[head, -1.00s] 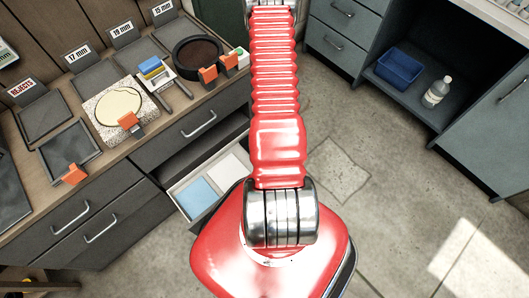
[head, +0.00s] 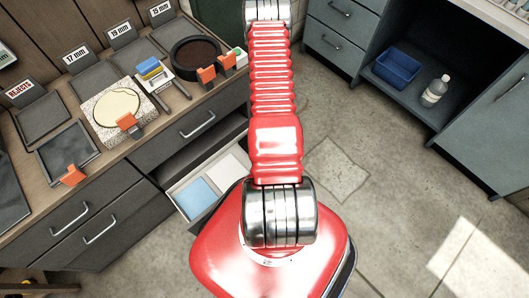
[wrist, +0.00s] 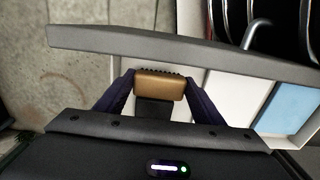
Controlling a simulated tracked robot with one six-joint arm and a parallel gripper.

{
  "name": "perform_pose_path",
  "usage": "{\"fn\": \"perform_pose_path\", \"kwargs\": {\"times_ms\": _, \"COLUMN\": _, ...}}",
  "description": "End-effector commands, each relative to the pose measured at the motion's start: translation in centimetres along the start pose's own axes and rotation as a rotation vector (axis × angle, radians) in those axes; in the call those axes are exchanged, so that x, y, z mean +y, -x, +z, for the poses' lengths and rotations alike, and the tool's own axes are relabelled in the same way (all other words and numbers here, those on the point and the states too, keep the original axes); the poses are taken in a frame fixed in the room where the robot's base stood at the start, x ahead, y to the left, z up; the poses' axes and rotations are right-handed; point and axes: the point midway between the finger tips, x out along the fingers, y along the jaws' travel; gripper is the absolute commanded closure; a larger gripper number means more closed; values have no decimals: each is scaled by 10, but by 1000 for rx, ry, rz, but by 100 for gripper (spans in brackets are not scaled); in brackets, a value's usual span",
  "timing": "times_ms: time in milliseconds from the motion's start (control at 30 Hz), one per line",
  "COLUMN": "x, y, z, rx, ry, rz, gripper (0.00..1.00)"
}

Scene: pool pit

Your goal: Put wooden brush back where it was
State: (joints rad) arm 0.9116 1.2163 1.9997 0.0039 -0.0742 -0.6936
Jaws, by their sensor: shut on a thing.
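The wooden brush (wrist: 160,85) shows in the wrist view as a tan block with a dark, bristly upper edge. My gripper (wrist: 158,88) is shut on it, with one dark finger on each side. A dark shape lies just below the block. Pale drawer-like surfaces and a blue panel (wrist: 290,108) lie right of the brush. I cannot tell whether the brush touches anything below it. In the head view, my red arm runs up out of the top edge, so my gripper and the brush are hidden there.
A grey bar (wrist: 215,58) crosses the wrist view just above the brush. An open drawer (head: 232,172) with pale and blue sections stands left of my arm in the head view. Labelled trays and a round dark dish (head: 195,51) fill the bench. Floor right of my arm is clear.

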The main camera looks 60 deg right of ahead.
Motion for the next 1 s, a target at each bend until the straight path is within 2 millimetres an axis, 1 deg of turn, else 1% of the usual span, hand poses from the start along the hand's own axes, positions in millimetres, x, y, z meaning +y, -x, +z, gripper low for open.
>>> {"fn": "perform_pose_path", "kwargs": {"times_ms": 133, "x": 0, "y": -10, "z": 0, "rx": -1, "ry": 0, "rz": -1, "gripper": 59}}
{"fn": "perform_pose_path", "kwargs": {"times_ms": 300, "x": 0, "y": -29, "z": 1, "rx": -1, "ry": -1, "rz": -1, "gripper": 59}}
{"fn": "perform_pose_path", "kwargs": {"times_ms": 433, "x": 0, "y": -39, "z": 0, "rx": 0, "ry": -1, "rz": 0, "gripper": 59}}
{"fn": "perform_pose_path", "kwargs": {"times_ms": 867, "x": 0, "y": -43, "z": 0, "rx": 0, "ry": -1, "rz": 0, "gripper": 59}}
{"fn": "perform_pose_path", "kwargs": {"times_ms": 900, "x": 0, "y": -43, "z": 0, "rx": 0, "ry": -1, "rz": 0, "gripper": 35}}
{"fn": "perform_pose_path", "kwargs": {"times_ms": 1000, "x": 0, "y": -43, "z": 0, "rx": 0, "ry": -1, "rz": 0, "gripper": 28}}
